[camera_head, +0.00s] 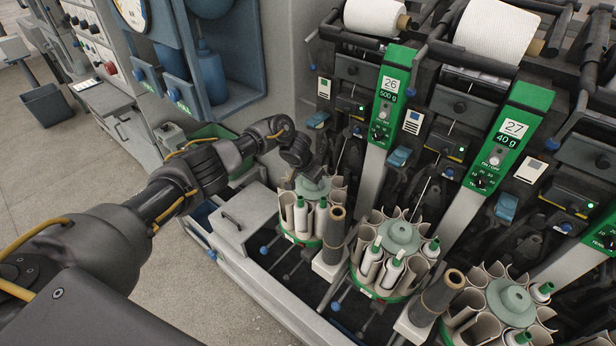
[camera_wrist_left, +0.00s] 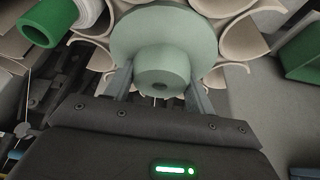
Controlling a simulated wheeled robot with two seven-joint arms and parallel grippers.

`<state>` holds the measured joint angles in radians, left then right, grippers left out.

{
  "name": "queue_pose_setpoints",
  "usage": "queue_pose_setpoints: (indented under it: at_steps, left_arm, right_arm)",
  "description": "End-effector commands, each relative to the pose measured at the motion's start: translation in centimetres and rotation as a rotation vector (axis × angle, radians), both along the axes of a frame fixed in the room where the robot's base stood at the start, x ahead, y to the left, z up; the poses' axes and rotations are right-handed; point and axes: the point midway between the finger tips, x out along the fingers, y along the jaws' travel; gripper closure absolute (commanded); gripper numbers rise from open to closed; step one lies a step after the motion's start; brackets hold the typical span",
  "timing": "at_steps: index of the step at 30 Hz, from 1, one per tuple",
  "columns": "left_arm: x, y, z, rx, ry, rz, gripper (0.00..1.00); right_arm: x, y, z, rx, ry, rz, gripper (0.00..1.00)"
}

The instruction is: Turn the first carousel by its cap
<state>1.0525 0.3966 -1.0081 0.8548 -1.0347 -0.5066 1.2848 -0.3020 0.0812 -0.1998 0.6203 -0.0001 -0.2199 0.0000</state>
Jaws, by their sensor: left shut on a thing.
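The first carousel (camera_head: 302,234) is the leftmost one in the head view. It is a ring of beige pockets with green-tipped bobbins and a pale green cap (camera_head: 313,187). The cap (camera_wrist_left: 163,75) fills the upper middle of the left wrist view, a round disc with a raised knob. My left gripper (camera_head: 300,172) comes down on it from above. Its two fingers (camera_wrist_left: 160,85) lie on either side of the knob, shut on the cap. Part of the cap is hidden behind the gripper in the head view. My right gripper is not in view.
Two more carousels stand to the right, with caps (camera_head: 398,236) and (camera_head: 511,301). Brown tubes stand between them, one (camera_head: 334,235) close beside the first carousel. The winder's green panels (camera_head: 391,95) rise behind. Grey floor (camera_head: 150,260) lies open at left.

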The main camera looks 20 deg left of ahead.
Motion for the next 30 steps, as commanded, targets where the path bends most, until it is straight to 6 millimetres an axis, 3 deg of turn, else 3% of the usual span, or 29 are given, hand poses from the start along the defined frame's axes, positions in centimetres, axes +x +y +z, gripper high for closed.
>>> queue_pose_setpoints:
  at_steps: [11, 12, 17, 26, 30]
  left_arm:
    - [0.0, 0.0, 0.0, 0.0, -0.003, 0.006, 0.87]
    - [0.0, 0.0, 0.0, -0.001, -0.003, 0.005, 0.43]
    - [0.0, 0.1, 0.0, -0.001, -0.002, 0.005, 0.24]
    - [-0.1, 0.1, 0.2, -0.001, -0.002, 0.006, 0.24]
    - [-0.5, 0.3, 1.4, -0.002, -0.002, 0.005, 0.24]
  right_arm:
    - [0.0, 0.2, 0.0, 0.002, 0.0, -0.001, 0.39]
    - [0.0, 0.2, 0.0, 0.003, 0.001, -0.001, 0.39]
    - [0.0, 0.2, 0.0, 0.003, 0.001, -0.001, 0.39]
    - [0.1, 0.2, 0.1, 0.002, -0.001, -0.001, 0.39]
    - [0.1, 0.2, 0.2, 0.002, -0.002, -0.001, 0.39]
